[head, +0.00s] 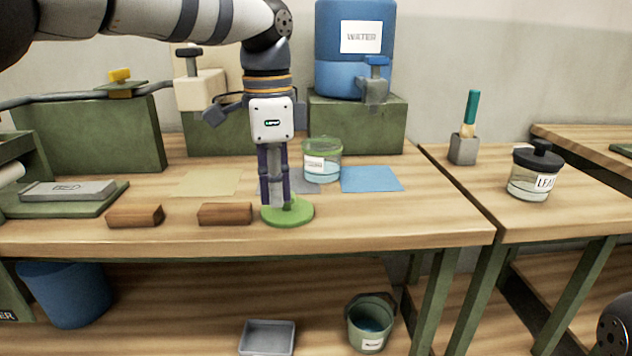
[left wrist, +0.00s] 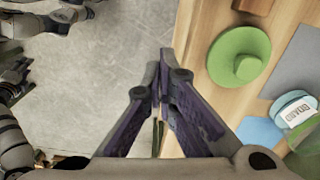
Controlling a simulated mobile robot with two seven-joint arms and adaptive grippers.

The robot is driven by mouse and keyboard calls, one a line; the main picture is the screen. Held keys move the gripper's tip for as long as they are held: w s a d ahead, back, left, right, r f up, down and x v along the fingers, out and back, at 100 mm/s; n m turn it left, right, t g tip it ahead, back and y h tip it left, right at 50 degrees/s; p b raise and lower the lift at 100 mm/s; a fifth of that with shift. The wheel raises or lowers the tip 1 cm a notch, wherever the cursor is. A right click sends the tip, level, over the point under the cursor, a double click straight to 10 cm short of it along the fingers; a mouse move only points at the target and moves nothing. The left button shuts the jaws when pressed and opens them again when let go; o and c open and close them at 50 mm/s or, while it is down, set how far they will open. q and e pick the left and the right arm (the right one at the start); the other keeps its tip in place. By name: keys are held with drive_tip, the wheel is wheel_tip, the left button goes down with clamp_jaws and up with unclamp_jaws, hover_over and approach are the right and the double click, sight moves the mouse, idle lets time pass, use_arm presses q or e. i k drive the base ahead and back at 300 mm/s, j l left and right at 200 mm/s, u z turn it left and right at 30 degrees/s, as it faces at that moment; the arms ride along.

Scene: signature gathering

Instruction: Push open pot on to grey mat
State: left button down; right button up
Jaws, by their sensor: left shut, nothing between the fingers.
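The open pot (head: 322,164) is a clear glass jar with a green rim and a white label. It stands upright near the grey mat's right back edge, beside the blue mat; I cannot tell how much of it rests on the grey mat. It also shows in the left wrist view (left wrist: 296,110). The grey mat (head: 300,188) is partly hidden behind my left gripper; its surface shows in the left wrist view (left wrist: 297,62). My left gripper (head: 275,204) points down, shut and empty, near the table's front edge. It is apart from the pot. My right gripper is not in view.
A green lid (head: 301,213) lies at the front edge beside my left gripper. Two brown blocks (head: 225,214) lie left of it. A beige mat (head: 208,184) and blue mat (head: 372,180) flank the grey one. A blue water tank (head: 352,75) stands behind.

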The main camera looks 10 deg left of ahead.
sight(321, 154)
drive_tip(key=i, duration=1)
